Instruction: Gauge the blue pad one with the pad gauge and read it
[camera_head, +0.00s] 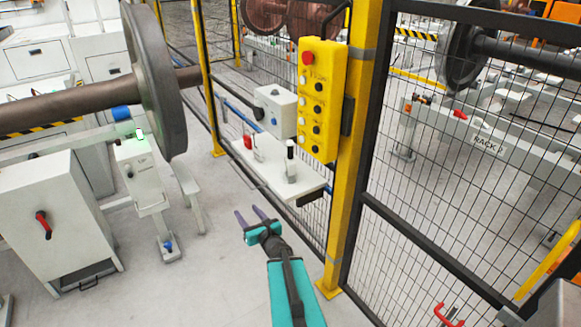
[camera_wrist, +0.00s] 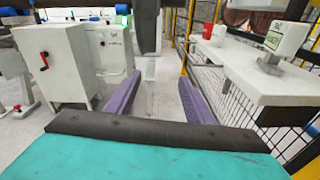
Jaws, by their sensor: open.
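My gripper (camera_head: 249,214) is open and empty, its two purple fingers apart in front of the small white shelf; they also show in the wrist view (camera_wrist: 160,84). A blue round part (camera_head: 121,113) sits beside the big wheel, above a white stand with a green light; I cannot tell if it is the blue pad. I cannot tell which is the pad gauge. No reading is legible.
A yellow post with a button box (camera_head: 322,100) and mesh fence (camera_head: 430,180) stand right of my gripper. The wheelset (camera_head: 155,80) and a white cabinet with a red crank (camera_head: 55,215) are at left. Floor between cabinet and shelf is mostly clear.

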